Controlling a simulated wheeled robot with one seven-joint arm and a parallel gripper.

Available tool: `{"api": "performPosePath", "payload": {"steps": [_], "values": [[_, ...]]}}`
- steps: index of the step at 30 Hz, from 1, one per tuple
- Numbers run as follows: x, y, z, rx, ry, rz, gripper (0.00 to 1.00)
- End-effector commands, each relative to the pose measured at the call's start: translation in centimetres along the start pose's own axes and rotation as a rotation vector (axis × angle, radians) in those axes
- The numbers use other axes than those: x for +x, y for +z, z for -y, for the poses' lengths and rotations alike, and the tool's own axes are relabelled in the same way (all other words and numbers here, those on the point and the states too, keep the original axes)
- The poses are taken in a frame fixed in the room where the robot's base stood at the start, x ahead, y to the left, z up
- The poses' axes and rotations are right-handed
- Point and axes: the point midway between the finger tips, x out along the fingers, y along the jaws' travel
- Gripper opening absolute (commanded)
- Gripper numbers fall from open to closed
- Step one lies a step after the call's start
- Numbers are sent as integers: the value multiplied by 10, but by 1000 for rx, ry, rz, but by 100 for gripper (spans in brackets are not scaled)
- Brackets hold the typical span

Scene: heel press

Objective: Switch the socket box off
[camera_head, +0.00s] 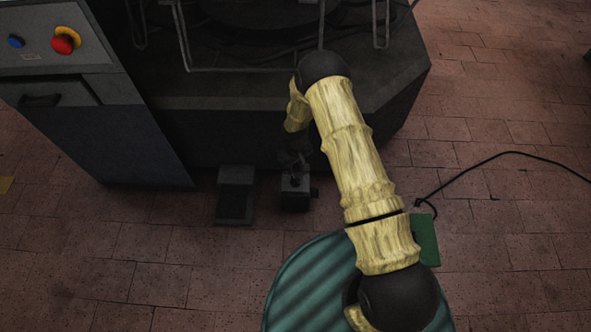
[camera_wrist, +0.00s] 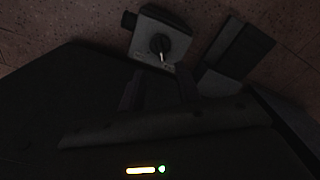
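The socket box (camera_head: 295,190) is a small dark box on the brick floor in front of the machine. In the wrist view the socket box (camera_wrist: 143,45) shows a grey top face with a round black knob (camera_wrist: 160,44). A pale pointer mark on the knob points toward my gripper. A dark stub sticks out of the box's side. My gripper (camera_head: 293,164) is just above the box in the head view, partly lost in shadow. In the wrist view its two dark fingers (camera_wrist: 158,82) are apart, with nothing seen between them. They appear short of the knob.
A dark pedal-like block (camera_head: 235,196) stands close left of the box; it also shows in the wrist view (camera_wrist: 238,52). The large dark machine (camera_head: 220,125) stands behind. A grey cabinet (camera_head: 110,130) with red and blue buttons is at left. A black cable (camera_head: 500,155) lies at right.

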Motion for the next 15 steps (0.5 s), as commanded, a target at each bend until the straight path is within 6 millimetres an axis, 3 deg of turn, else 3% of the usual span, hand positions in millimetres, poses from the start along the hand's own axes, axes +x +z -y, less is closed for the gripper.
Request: {"api": "performPosePath", "payload": {"steps": [1,9,15], "values": [[-15,0,0,0,0,-1,34],[-67,-1,0,0,0,-2,34],[-87,0,0,0,0,0,34]]}}
